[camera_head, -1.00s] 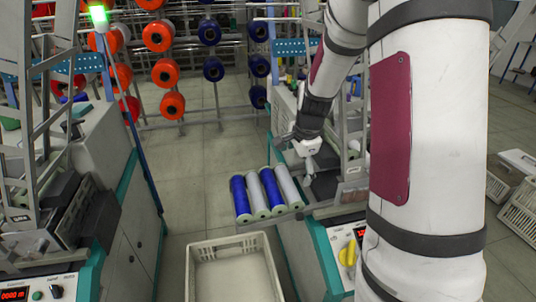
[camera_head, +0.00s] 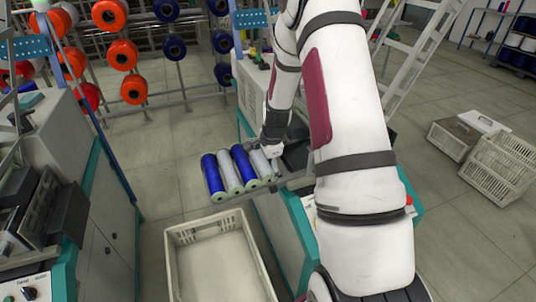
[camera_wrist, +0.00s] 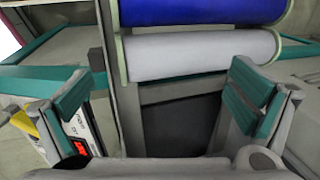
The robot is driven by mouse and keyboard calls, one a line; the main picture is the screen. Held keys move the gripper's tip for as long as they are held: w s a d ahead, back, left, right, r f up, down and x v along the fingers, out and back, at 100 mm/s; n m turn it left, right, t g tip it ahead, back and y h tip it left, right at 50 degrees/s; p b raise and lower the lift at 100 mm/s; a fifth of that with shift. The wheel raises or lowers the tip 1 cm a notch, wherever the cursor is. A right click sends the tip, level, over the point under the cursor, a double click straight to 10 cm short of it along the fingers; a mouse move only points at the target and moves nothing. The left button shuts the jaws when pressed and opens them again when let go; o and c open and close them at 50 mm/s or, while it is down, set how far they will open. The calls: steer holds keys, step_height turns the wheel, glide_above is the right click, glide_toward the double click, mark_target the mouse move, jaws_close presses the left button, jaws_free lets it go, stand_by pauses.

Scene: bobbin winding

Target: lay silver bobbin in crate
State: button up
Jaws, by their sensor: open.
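Two silver bobbins lie in a row with two blue ones on a tray beside the machine, alternating blue and silver. The left silver bobbin (camera_head: 229,172) is between the two blue ones. The right silver bobbin (camera_head: 260,165) is at the right end, closest to my gripper. In the wrist view a silver bobbin (camera_wrist: 200,53) lies across the top, ahead of my fingers. My gripper (camera_wrist: 165,110) is open, with nothing between its fingers. In the head view my arm hides most of it. The white crate (camera_head: 172,268) stands below the bobbins and looks empty.
A blue bobbin (camera_head: 212,178) is at the row's left end, and another blue bobbin (camera_head: 243,163) sits between the silver ones. Machine cabinets flank the crate. Other crates (camera_head: 497,168) stand on the floor at right. Racks of orange and blue spools are behind.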

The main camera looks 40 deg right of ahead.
steer(key=shift+x, duration=1.15)
steer(key=shift+c, duration=0.6)
